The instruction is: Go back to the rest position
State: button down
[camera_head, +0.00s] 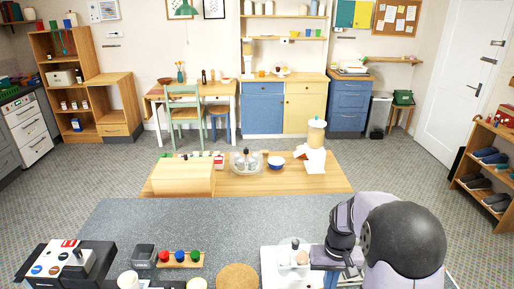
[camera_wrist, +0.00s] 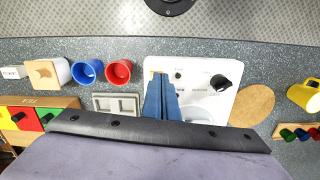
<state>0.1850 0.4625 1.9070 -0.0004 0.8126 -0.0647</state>
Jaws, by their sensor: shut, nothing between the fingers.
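My gripper (camera_wrist: 161,98) shows in the wrist view as two blue fingers pressed together with nothing between them. It is above a white appliance (camera_wrist: 211,72) with a black knob and a pale round bowl-like part, which the fingers partly hide. I cannot tell how high the fingers are. In the head view the white appliance (camera_head: 270,263) stands at the front of the grey counter (camera_head: 220,215). My arm reaches in from the right, and the fingertips are not clear there.
Left of the fingers in the wrist view are a red cup (camera_wrist: 118,71), a blue cup (camera_wrist: 87,71) and a light switch plate (camera_wrist: 115,104). A round cork mat (camera_wrist: 252,105) and a yellow mug (camera_wrist: 304,95) lie right. The counter's back part is clear.

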jog(key=s+a+r, duration=0.1)
jog(key=s+a, duration=0.2)
jog(key=s, duration=0.5)
jog(key=s+a+r+n, duration=0.1)
jog(key=s+a, duration=0.3)
jog(key=s, duration=0.4)
jog(key=shift+s+r, duration=0.2)
jog(key=shift+r, duration=0.45)
